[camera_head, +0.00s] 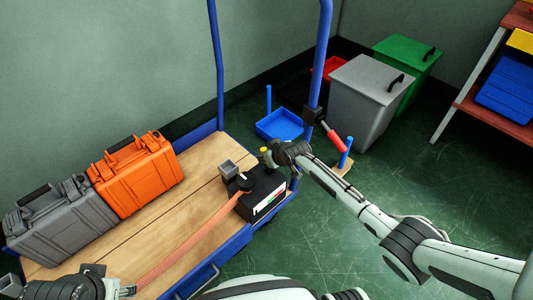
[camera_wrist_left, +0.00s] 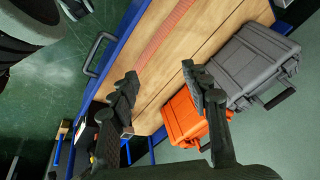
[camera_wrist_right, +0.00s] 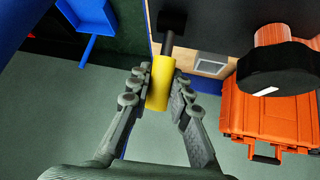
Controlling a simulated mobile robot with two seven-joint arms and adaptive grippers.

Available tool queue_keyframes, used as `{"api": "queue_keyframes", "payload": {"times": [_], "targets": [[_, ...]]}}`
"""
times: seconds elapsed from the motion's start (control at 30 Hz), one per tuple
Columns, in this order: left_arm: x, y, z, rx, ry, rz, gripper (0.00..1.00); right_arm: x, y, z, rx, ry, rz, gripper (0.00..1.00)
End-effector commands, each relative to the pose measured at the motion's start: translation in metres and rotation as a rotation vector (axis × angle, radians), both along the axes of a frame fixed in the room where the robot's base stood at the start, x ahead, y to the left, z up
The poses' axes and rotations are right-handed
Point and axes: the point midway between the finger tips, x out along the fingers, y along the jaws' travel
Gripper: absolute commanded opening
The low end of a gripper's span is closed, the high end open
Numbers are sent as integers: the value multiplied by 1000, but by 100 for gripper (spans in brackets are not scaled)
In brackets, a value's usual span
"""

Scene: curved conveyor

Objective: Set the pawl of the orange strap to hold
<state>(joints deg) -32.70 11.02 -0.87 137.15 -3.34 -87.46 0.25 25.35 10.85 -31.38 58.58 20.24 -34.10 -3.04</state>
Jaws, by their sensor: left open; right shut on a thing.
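The orange strap (camera_head: 195,240) runs along the cart deck from a black winch box (camera_head: 265,190) toward the lower left. It also shows in the left wrist view (camera_wrist_left: 165,38). In the right wrist view, the pawl is a yellow grip (camera_wrist_right: 160,82) on a dark stem by the black drum (camera_wrist_right: 280,70). My right gripper (camera_head: 267,153) is shut on the yellow grip, one finger on each side. The pawl's engagement with the drum cannot be told. My left gripper (camera_wrist_left: 162,92) is open and empty above the deck, far from the winch.
An orange case (camera_head: 138,177) and a grey case (camera_head: 62,227) stand on the deck's left. A blue post (camera_head: 320,60) carries a red-handled lever (camera_head: 333,137) near my right arm. A blue tray (camera_head: 280,125) and grey bin (camera_head: 370,95) stand beyond.

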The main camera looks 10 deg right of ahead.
Motion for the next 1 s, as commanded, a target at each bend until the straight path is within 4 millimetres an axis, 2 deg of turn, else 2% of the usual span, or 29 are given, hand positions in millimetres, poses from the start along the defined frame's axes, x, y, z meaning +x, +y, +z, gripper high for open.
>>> {"api": "queue_keyframes", "payload": {"times": [0.3,0.73,0.77,0.9,1.0], "targets": [[5,-1,-9,-6,1,-3,48,2,1,-2,-26,39,1,0],[5,-1,-11,-7,2,-4,48,2,1,-2,-28,43,0,0],[5,-1,-10,-7,2,-4,48,2,1,-2,-28,43,0,23],[5,-1,-10,-7,2,-4,48,2,1,-2,-28,42,0,40],[5,-1,-10,-7,2,-4,48,2,1,-2,-27,41,1,41]]}}
